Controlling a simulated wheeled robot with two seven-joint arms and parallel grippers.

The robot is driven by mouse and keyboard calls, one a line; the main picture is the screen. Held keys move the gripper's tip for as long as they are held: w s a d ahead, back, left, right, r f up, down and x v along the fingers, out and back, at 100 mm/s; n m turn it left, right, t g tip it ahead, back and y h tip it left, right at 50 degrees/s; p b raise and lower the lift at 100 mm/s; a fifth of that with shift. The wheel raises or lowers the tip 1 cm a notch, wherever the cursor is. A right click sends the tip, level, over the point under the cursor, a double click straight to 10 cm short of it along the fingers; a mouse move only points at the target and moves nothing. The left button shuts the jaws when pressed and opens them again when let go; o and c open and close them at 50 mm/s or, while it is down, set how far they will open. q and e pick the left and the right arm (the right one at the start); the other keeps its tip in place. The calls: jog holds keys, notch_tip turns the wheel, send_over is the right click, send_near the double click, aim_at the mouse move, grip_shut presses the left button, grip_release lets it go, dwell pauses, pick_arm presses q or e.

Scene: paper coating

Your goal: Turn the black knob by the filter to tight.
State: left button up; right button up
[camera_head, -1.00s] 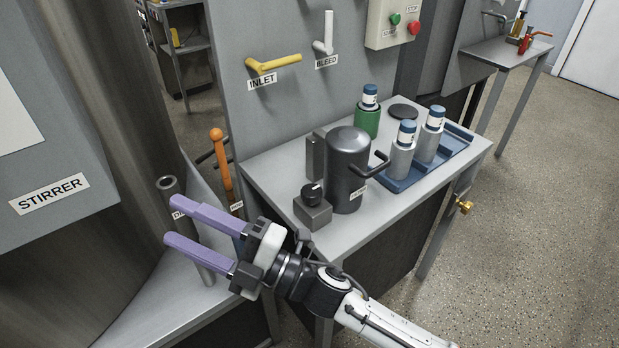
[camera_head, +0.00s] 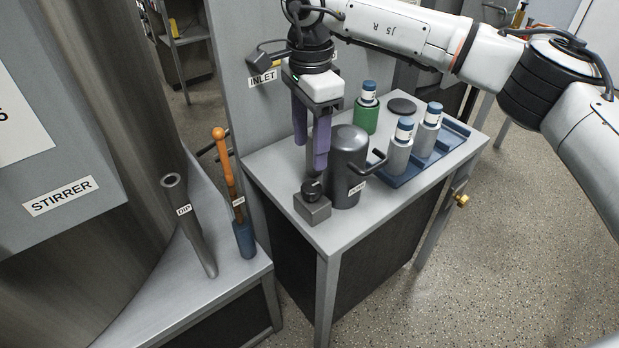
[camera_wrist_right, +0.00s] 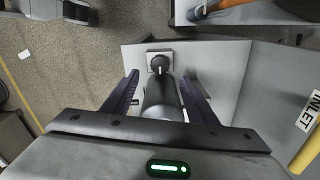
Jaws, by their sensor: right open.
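The black knob (camera_head: 312,189) sits on a small grey block (camera_head: 313,208) near the front left edge of the grey table, beside the dark grey filter housing (camera_head: 348,165). In the right wrist view the knob (camera_wrist_right: 158,64) shows from above with a light pointer mark, just beyond the filter (camera_wrist_right: 160,97). My right gripper (camera_head: 310,156) points down with its purple fingers apart and empty. Its fingertips are above the knob, not around it. In the wrist view the fingers (camera_wrist_right: 162,82) flank the filter and the knob lies between and beyond their tips. My left gripper is not in view.
A green-based bottle (camera_head: 366,112) and a blue tray (camera_head: 420,165) with two grey bottles stand right of the filter. The filter's handle (camera_head: 376,160) sticks out to the right. An orange-handled tool (camera_head: 225,160) and a dip pipe (camera_head: 192,225) stand left.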

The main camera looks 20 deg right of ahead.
aim_at(310, 187)
notch_tip(310, 187, down, 10)
jog(key=shift+p, duration=0.5)
jog(key=shift+c, duration=0.5)
jog(key=c, duration=1)
